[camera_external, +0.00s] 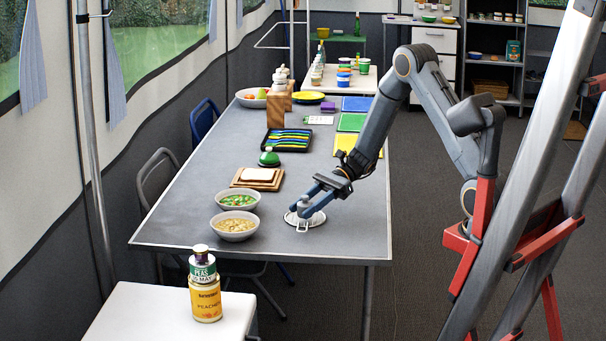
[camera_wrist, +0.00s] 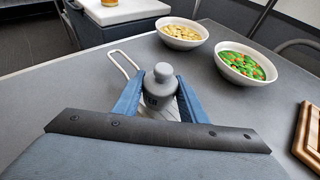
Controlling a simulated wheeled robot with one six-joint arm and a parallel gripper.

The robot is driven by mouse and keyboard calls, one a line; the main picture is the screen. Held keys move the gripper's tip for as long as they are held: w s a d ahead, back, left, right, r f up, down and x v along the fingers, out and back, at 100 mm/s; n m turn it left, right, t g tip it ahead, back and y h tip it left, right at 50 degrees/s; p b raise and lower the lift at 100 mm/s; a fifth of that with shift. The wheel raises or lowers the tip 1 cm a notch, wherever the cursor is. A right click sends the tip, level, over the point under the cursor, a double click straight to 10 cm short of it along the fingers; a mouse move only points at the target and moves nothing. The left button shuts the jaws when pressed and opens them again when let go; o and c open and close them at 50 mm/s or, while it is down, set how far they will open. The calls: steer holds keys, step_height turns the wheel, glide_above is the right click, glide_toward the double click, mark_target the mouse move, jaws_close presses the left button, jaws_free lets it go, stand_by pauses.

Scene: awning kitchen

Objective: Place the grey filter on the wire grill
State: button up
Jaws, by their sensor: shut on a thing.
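The grey filter (camera_wrist: 161,86) is a small grey bottle-like piece with a rounded cap and dark lettering. It stands upright between the two blue fingers of my gripper (camera_wrist: 158,98), which are shut on it. In the external view the grey filter (camera_external: 304,203) is over the wire grill (camera_external: 317,219), a round light disc with a wire handle near the table's front right. In the wrist view the handle (camera_wrist: 124,62) sticks out to the left of the filter. The filter hides much of the grill, and I cannot tell whether its base touches it.
A bowl of yellowish food (camera_external: 236,228) and a bowl of green and red food (camera_external: 238,200) stand left of my gripper. A bread board (camera_external: 262,186) and a green bell-like item (camera_external: 269,158) lie farther back. The table front corner (camera_external: 365,252) is clear.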

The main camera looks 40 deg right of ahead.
steer(key=o, duration=1.1)
steer(key=shift+f, duration=0.15)
steer(key=shift+d+r, duration=0.2)
steer(key=shift+r, duration=0.05)
steer(key=v, duration=1.1)
steer(key=shift+d, duration=0.2)
steer(key=s+n+g+h, duration=0.1)
steer(key=s+n+h, duration=0.1)
steer(key=s, duration=0.2)
steer(key=s+n+h, duration=0.1)
steer(key=s+n, duration=0.1)
steer(key=s, duration=0.2)
steer(key=s+r+n+g+h, duration=0.1)
steer(key=s+n+h, duration=0.1)
steer(key=s, duration=0.3)
steer(key=shift+a+n+g+h, duration=0.3)
steer(key=shift+a+n, duration=0.05)
steer(key=shift+n, duration=0.15)
steer(key=s+d+n+t+h, duration=0.1)
steer(key=s+d+n+h, duration=0.1)
steer(key=s+n, duration=0.1)
steer(key=s+d+n+h, duration=0.2)
steer(key=s+n+h, duration=0.1)
steer(key=s+n, duration=0.1)
steer(key=s+d+n+t+h, duration=0.1)
steer(key=s+d+n+h, duration=0.1)
steer(key=s+d+n, duration=0.1)
steer(key=shift+s+r+n+t+h, duration=0.2)
steer(key=shift+s+n+t+h, duration=0.15)
steer(key=shift+s, duration=0.5)
